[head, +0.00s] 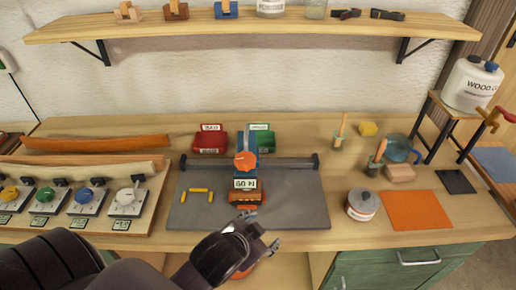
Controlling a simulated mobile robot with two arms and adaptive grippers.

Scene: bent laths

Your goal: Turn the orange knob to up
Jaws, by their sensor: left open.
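The orange knob (245,161) sits on a blue upright fixture (247,145) at the middle of the bench. It looks like a disc with a short pointed part; which way it points is too small to tell surely. A small white label with dark marks (245,184) is just below it. My left gripper (262,230) is open and empty near the bench's front edge, below and slightly right of the knob and apart from it. My right gripper is not in view.
A grey mat (295,205) with a dark bar (290,162) lies around the fixture. A knob panel (70,215) is at left. Red (210,142) and green (262,138) boxes stand behind. A tin (361,205) and orange sheet (415,210) are at right. A shelf (260,28) hangs above.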

